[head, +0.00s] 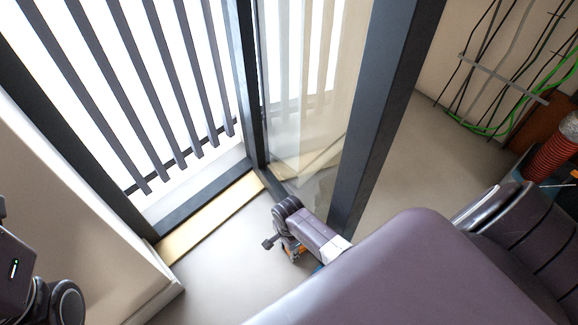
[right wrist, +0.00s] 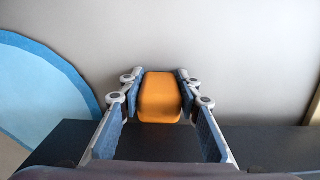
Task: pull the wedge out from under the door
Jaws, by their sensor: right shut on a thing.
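The wedge (right wrist: 160,98) is an orange block with rounded edges in the right wrist view. My right gripper (right wrist: 160,84) is shut on it, with one finger along each side. In the head view the right gripper (head: 288,250) is low by the floor, beside the foot of the glass door (head: 312,130) with its dark frame. My own arm covers part of that spot, and I cannot tell there whether the wedge touches the door. A dark part of my left gripper (head: 62,301) shows at the lower left edge; its fingers are not visible.
A slatted screen (head: 150,80) stands behind the dark frame, with a wooden threshold strip (head: 210,215) at its foot. Cables (head: 515,70) and a red corrugated hose (head: 553,152) are at the right. A blue round patch (right wrist: 40,85) shows in the wrist view. Floor (head: 215,275) left of the gripper is clear.

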